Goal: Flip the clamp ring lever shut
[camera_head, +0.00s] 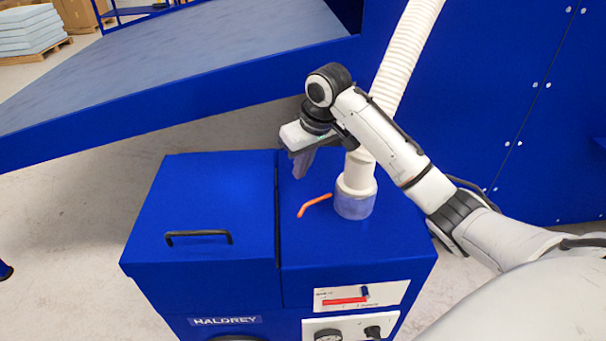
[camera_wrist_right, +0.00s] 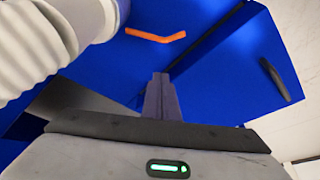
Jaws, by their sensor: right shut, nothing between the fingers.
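The orange lever (camera_head: 314,205) sticks out to the left from beside the translucent collar (camera_head: 354,205) at the foot of the white hose. Its outer end bends toward the front of the blue box. The lever also shows in the right wrist view (camera_wrist_right: 156,37), beyond the fingertips, with the collar (camera_wrist_right: 104,12) at upper left. My right gripper (camera_head: 302,165) is shut and empty, fingers pointing down. It is above the box top, behind the lever, and appears apart from it. The clamp ring itself cannot be made out clearly. My left gripper is not in view.
The ribbed white hose (camera_head: 400,60) rises from the collar, close to my right arm. The blue box has a left lid (camera_head: 205,200) with a black handle (camera_head: 198,234). A grey-topped sloping table (camera_head: 180,62) stands behind. The box top left of the lever is clear.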

